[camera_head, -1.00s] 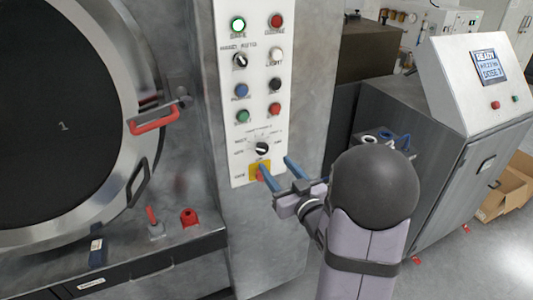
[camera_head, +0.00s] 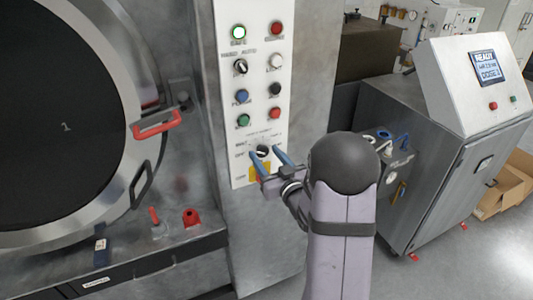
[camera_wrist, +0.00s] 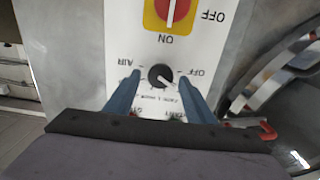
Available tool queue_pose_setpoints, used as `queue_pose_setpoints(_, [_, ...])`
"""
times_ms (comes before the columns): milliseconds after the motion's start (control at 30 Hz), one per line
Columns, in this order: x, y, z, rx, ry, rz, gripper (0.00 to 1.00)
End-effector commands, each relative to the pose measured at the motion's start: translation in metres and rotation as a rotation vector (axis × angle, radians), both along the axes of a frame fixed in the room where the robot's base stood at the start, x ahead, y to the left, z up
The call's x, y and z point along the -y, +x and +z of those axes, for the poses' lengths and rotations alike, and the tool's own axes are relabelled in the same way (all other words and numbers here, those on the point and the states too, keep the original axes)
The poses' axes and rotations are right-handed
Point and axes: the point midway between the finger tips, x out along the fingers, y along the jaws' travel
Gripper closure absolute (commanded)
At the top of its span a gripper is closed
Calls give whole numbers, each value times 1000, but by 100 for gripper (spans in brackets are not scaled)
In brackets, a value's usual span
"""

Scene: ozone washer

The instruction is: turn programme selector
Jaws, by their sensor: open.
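The programme selector (camera_head: 262,151) is a black round knob with a white pointer mark, low on the white control panel (camera_head: 240,170). Printed labels ring it. It also shows in the wrist view (camera_wrist: 161,76), with "AIR" and "OFF" legible beside it. My gripper (camera_head: 265,154) is open, with one blue finger on each side of the knob. In the wrist view, my gripper (camera_wrist: 160,77) has its fingertips left and right of the knob, with gaps to both. I cannot tell how far the tips are from the panel face.
A red switch on a yellow plate (camera_wrist: 172,12) sits close to the selector. Several buttons and another knob (camera_head: 240,67) are higher on the panel. The washer's round door (camera_head: 70,125) with a red handle (camera_head: 156,124) is at left; a grey cabinet (camera_head: 420,150) stands right.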

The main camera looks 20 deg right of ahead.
Motion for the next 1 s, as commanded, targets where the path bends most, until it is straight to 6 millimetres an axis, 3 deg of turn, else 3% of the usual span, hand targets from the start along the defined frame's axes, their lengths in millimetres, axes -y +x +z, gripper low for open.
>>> queue_pose_setpoints(267, [0,2,0,0,0,0,51])
queue_pose_setpoints(433, [0,1,0,0,0,0,87])
queue_pose_setpoints(467, [0,1,0,0,0,0,90])
queue_pose_setpoints(1000, [1,1,-1,1,123,0,90])
